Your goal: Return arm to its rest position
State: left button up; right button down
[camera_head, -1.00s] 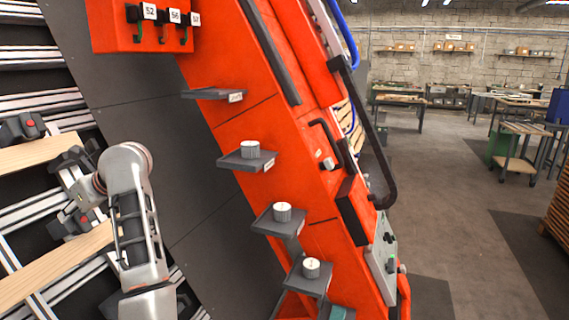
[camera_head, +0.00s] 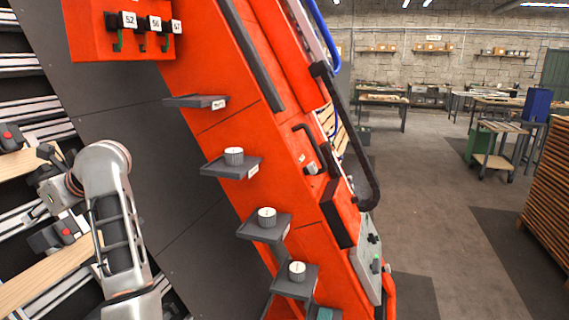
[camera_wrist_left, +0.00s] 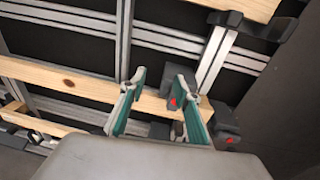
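The fingers are in front of a wooden board (camera_wrist_left: 80,82) and a dark clamp block with a red mark (camera_wrist_left: 178,92). I cannot tell whether they touch these. My right arm and gripper are not in view.
An orange gantry frame (camera_head: 215,120) stands right of my arm, with small grey shelves (camera_head: 232,168) carrying white cylinders (camera_head: 267,217). A black handle (camera_head: 362,150) juts from its right side. A dark panel (camera_head: 150,160) lies between arm and frame. Open floor (camera_head: 430,210) extends right.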

aim_at(67, 233)
pick_arm(q)
jog(key=shift+m+t+h, duration=0.4)
jog(key=shift+m+h, duration=0.2)
jog(key=shift+h, duration=0.1)
jog(key=w+f+b, duration=0.1)
jog(key=f, duration=0.2)
jog(key=w+f+b, duration=0.1)
jog(key=w+f, duration=0.1)
jog(key=w+f+b, duration=0.1)
jog(key=f, duration=0.2)
jog(key=shift+w+d+f+b, duration=0.15)
jog(key=shift+f+b, duration=0.15)
jog(key=shift+b, duration=0.05)
jog(key=shift+w+a+r+n+b, duration=0.1)
jog(key=shift+a+n+b, duration=0.15)
jog(key=shift+b, duration=0.2)
jog(key=shift+d+r+n, duration=0.1)
jog(key=shift+r+n, duration=0.1)
jog(key=shift+n, duration=0.05)
